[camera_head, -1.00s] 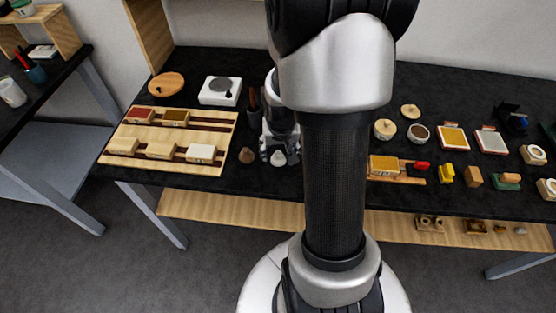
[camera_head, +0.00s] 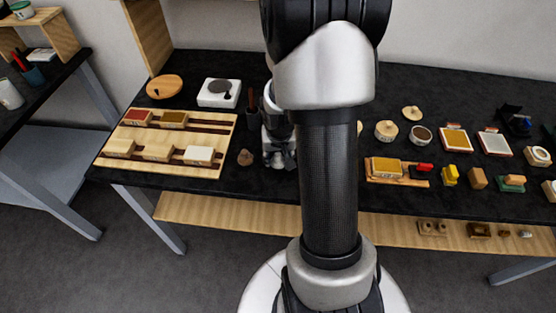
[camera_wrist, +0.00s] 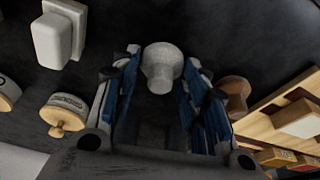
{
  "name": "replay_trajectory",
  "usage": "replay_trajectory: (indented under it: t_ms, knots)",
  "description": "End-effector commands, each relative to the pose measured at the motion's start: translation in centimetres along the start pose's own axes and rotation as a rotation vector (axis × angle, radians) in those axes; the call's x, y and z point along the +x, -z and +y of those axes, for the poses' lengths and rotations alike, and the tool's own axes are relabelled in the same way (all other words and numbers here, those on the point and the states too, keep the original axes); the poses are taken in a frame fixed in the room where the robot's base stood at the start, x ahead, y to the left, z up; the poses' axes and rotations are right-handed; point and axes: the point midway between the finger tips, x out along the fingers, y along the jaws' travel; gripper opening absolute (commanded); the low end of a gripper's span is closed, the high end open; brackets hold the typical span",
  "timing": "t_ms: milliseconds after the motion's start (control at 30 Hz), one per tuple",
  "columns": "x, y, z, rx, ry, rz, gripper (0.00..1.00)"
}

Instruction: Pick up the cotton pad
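The cotton pad appears to be the white, round-topped piece (camera_wrist: 161,60) in the wrist view, with a narrower part below its dome. It sits between the two blue-lined fingers of my gripper (camera_wrist: 163,72). The fingers are apart, one on each side of it, and I see no clear firm contact. In the head view my gripper (camera_head: 280,154) is low over the black table, just right of a small brown cone-shaped piece (camera_head: 246,157). The white piece is hidden there by the gripper.
The brown piece (camera_wrist: 235,92) is close beside the right finger in the wrist view. A wooden tray (camera_head: 216,133) with several blocks lies to the left. A dark cup with tools (camera_head: 252,117) stands behind the gripper. A white block (camera_wrist: 54,35) and round lidded pots lie at the wrist view's left.

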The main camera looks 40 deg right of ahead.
Motion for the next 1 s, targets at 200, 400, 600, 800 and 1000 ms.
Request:
replay_trajectory:
  t_ms: [200, 400, 600, 800, 1000]
  knots:
    - [0.0, 0.0, 0.0, 0.000, 0.000, 0.000, 0.24]
    - [0.0, 0.0, 0.0, 0.000, 0.000, 0.000, 0.22]
    - [-0.8, 0.3, 0.0, 0.001, 0.000, 0.002, 0.22]
    - [-3.8, 1.2, 0.0, 0.000, 0.001, 0.005, 0.22]
    - [-9.3, 2.7, 0.0, 0.001, 0.001, 0.007, 0.22]
